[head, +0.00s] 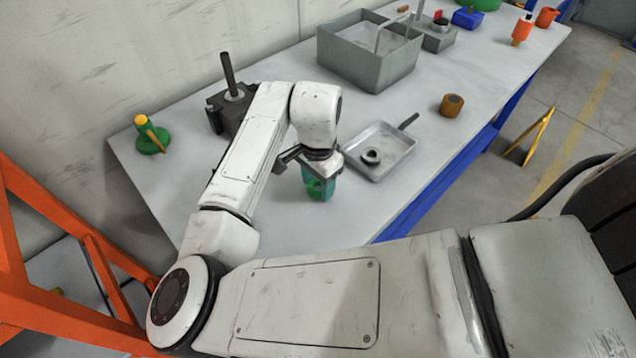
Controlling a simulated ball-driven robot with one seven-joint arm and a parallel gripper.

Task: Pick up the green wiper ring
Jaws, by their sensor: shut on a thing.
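My gripper (318,178) is over the front part of the grey-white table, just left of a shallow metal tray. It is shut on a small green thing, the green wiper ring (320,188), which shows at and below the fingers. The fingers and wrist hide part of the ring, and its full shape is hard to make out. I cannot tell whether it touches the tabletop.
The metal tray (362,165) holds a dark ring (371,156). A brown cylinder (451,105) stands to the right. A dark screw jack (222,112), a grey bin (372,75) and a green-yellow piece (152,142) stand farther back. The table (185,190) is clear at front left.

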